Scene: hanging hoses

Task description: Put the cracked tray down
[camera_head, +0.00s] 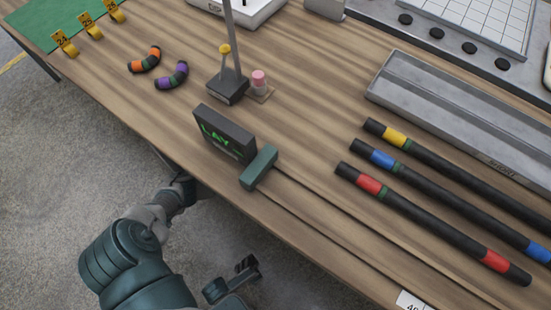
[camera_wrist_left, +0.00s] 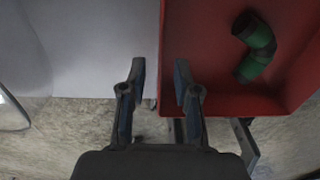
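In the left wrist view my left gripper (camera_wrist_left: 160,82) has its two dark fingers apart, with a gap between them. The left wall of a red tray (camera_wrist_left: 225,104) shows beyond that gap; I cannot tell whether the fingers touch it. A curved green and black hose piece (camera_wrist_left: 255,46) lies in the red tray. No crack shows on the part in view. In the head view an arm of mine stands at the lower left, its far end by the table edge. A dark gripper part (camera_head: 238,278) shows at the bottom, too partly seen to judge. The red tray is not in the head view.
The wooden table (camera_head: 300,70) bears a long grey metal tray (camera_head: 425,88), several dark banded hoses (camera_head: 430,222), a dark display box (camera_head: 225,132), a stand (camera_head: 228,88), and orange (camera_head: 145,59) and purple (camera_head: 172,75) hose pieces. A pale surface (camera_wrist_left: 95,45) lies left of the red tray.

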